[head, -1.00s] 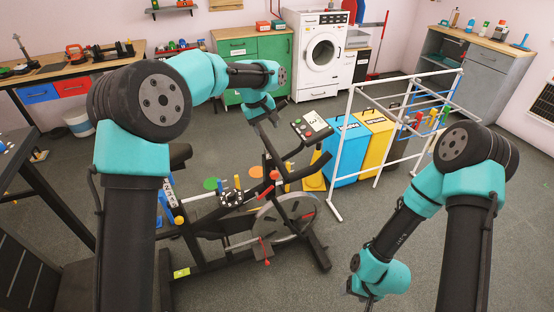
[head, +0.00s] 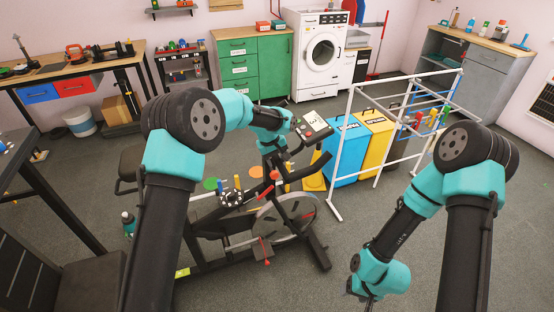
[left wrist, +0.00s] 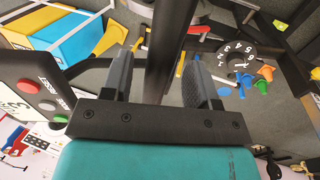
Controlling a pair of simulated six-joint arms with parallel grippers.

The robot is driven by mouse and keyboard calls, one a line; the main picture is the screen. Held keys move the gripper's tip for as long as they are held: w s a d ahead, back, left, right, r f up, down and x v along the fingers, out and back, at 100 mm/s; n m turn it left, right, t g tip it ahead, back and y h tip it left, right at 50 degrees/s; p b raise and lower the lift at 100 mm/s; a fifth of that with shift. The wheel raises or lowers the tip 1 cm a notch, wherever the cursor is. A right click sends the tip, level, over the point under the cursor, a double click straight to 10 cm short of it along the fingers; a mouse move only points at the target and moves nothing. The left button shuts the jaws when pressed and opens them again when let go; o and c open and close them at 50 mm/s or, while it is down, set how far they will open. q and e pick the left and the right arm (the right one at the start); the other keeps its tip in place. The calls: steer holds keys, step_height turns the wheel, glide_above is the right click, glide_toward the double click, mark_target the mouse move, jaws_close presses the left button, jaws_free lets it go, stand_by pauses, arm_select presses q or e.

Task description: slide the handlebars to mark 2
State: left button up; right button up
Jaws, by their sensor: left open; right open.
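The exercise bike's black handlebars (head: 310,172) stick out below the console (head: 312,128), which has red and green buttons. My left gripper (head: 272,147) is at the top of the bike's front, left of the console. In the left wrist view its open fingers stand on either side of a black post (left wrist: 172,40); whether they touch it I cannot tell. A black numbered dial (head: 232,197) sits on the bike; it also shows in the left wrist view (left wrist: 238,58). I cannot make out mark 2 on a handlebar scale. My right gripper (head: 360,294) is open, low at the front right, away from the bike.
A white pipe frame (head: 350,150) stands right of the bike, by the blue bin (head: 346,150) and yellow bin (head: 376,140). The bike's flywheel (head: 287,218) is below the handlebars. Open floor lies between the bike and my right arm.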

arm_select(q)
steer(key=shift+d+f, duration=0.1)
steer(key=shift+f, duration=0.25)
steer(key=shift+c, duration=0.3)
jaws_close()
steer(key=shift+r, duration=0.1)
